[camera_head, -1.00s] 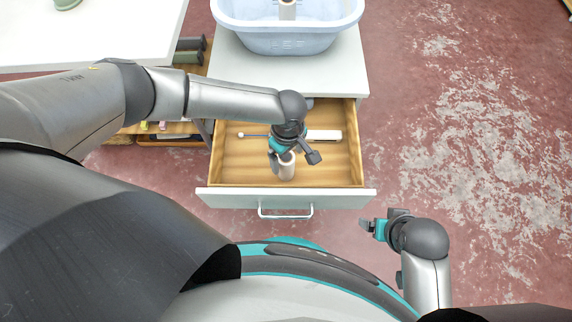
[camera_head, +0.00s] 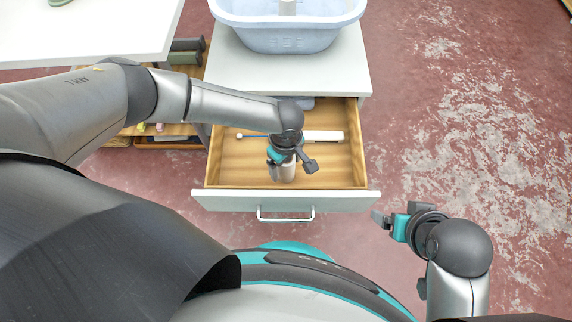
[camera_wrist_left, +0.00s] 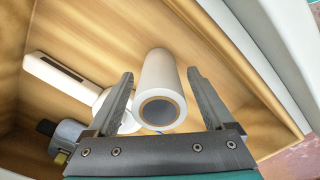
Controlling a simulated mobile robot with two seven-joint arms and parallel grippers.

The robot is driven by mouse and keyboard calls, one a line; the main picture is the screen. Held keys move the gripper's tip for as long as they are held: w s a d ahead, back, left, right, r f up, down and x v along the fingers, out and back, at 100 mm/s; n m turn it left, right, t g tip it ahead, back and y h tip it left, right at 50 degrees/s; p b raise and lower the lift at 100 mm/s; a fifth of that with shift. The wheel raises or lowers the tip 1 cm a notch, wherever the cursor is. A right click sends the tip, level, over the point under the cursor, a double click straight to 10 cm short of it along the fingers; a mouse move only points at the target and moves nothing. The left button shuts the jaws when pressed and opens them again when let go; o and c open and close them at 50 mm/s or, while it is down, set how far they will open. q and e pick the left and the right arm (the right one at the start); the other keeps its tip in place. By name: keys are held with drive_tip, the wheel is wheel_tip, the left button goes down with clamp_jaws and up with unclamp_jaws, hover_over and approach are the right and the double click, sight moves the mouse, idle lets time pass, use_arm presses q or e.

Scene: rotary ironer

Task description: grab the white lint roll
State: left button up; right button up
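The white lint roll (camera_wrist_left: 160,75) stands in the open drawer (camera_head: 230,165), its hollow brown core facing the left wrist camera. In the head view the roll (camera_head: 286,174) shows just below my left gripper (camera_head: 290,165), which partly hides it. In the left wrist view my left gripper (camera_wrist_left: 160,98) is open, with one finger on each side of the roll and a visible gap on both sides. My right gripper (camera_head: 382,220) is outside the drawer, to the right of its front; its finger opening is not clear.
A white flat-handled item (camera_head: 323,137) and a thin rod (camera_head: 250,136) lie deeper in the drawer. A grey-blue object (camera_wrist_left: 68,134) shows in the left wrist view. A pale blue basin (camera_head: 285,38) stands on the cabinet top (camera_head: 340,75).

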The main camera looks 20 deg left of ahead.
use_arm(q)
clamp_jaws()
idle(0.5)
drive_tip(key=shift+r, duration=0.2)
